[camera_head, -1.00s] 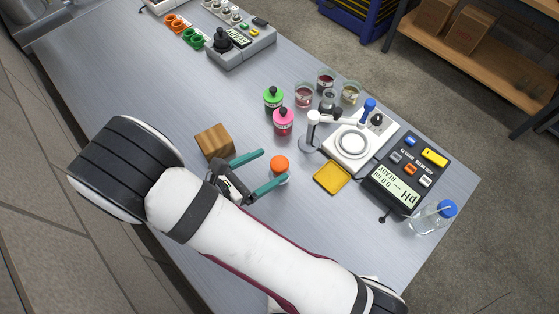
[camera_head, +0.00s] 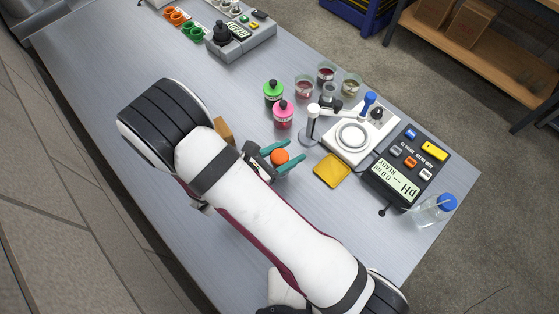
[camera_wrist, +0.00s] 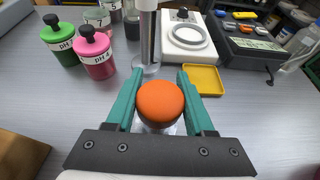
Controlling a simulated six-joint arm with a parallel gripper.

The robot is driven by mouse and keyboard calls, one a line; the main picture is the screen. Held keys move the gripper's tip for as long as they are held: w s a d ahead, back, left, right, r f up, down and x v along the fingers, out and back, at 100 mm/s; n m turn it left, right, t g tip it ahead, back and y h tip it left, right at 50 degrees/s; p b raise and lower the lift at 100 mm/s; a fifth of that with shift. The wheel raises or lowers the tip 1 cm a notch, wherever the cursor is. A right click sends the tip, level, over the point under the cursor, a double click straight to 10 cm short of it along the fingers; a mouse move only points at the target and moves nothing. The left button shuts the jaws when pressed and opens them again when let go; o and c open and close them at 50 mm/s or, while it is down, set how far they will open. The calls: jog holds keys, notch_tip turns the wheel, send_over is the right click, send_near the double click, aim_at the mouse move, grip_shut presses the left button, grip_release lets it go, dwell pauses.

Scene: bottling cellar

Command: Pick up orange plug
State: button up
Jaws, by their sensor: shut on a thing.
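The orange plug (camera_head: 280,157) sits between the teal fingers of my gripper (camera_head: 283,161) in the head view. In the wrist view the round orange plug (camera_wrist: 160,101) fills the space between the two fingertips (camera_wrist: 158,90). My gripper is shut on it. A clear or pale part shows just below the plug in the wrist view; its shape is mostly hidden. I cannot tell whether the plug is clear of what is under it.
A wooden block (camera_head: 223,130) is close to my arm on the left. Pink (camera_head: 283,113) and green (camera_head: 273,91) bottles stand beyond the gripper. A yellow tray (camera_head: 332,170), a white stirrer (camera_head: 358,138) and a pH meter (camera_head: 405,165) lie to the right.

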grip_shut()
jog(key=shift+r, duration=0.15)
